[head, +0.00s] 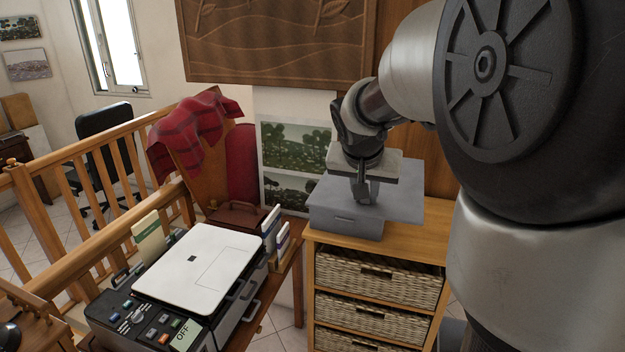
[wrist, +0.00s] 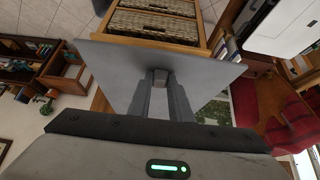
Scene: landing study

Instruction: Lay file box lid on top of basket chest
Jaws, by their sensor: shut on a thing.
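The file box lid is a flat grey panel (head: 405,203). My gripper (head: 365,192) is over it, shut on its small raised grip, with the lid below the fingers. In the wrist view the lid (wrist: 110,72) spreads wide beyond my fingers (wrist: 160,82). The lid appears to overlap the box and reach right over the chest top. Whether it touches either is unclear. The chest's wicker drawers (wrist: 155,22) also show in the wrist view.
A white-topped printer (head: 200,268) stands on a desk left of the chest, with upright folders (head: 275,236) between. A landscape picture (head: 285,150) is behind. The chest top is bare along its front right. A wooden railing (head: 100,165) runs at the left.

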